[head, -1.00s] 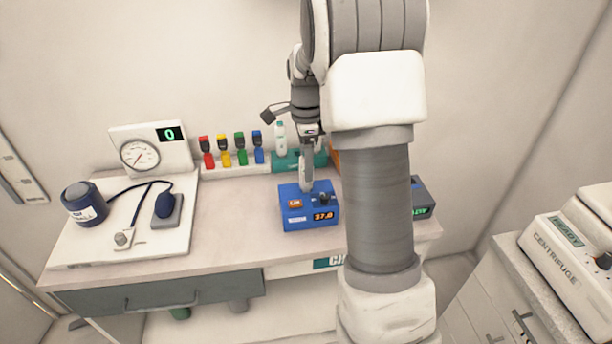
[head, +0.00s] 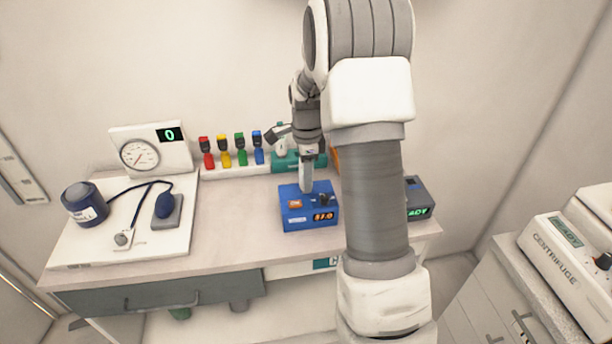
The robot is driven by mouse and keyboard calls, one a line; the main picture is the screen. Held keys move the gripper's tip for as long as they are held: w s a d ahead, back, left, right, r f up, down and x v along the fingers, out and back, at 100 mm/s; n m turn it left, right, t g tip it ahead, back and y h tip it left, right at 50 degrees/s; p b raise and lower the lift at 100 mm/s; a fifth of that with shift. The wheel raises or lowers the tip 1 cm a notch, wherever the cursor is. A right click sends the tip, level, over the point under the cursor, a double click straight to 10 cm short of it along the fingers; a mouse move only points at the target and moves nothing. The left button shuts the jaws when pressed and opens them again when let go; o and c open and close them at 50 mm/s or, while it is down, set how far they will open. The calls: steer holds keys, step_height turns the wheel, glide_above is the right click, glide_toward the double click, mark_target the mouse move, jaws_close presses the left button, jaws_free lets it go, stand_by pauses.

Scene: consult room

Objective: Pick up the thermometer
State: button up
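A white upright item with a teal top (head: 281,146), which may be the thermometer, stands at a teal holder (head: 284,163) at the back of the table. My wrist partly covers it. My gripper (head: 305,189) points down just behind and over the rear of a blue box (head: 309,214) with an orange lit display. I see its fingers edge-on, so their opening does not show. Nothing is clearly held, and whether the gripper touches the box cannot be told.
Red, yellow, green and blue-capped items (head: 223,150) stand in a rack along the wall. A blood pressure set lies on a white board (head: 75,240) at left. A dark grey device (head: 417,199) is partly behind my arm. The table between board and blue box is clear.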

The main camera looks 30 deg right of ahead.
jaws_close()
steer(key=shift+r, duration=0.1)
steer(key=shift+r, duration=0.6)
step_height(320, 180, up, 3)
steer(key=shift+w+f, duration=0.1)
steer(key=shift+f, duration=0.05)
steer(key=s+d+r+p, duration=0.3)
steer(key=s+d+r, duration=0.5)
steer(key=r, duration=0.4)
steer(key=shift+s+p, duration=0.35)
steer(key=shift+p, duration=0.05)
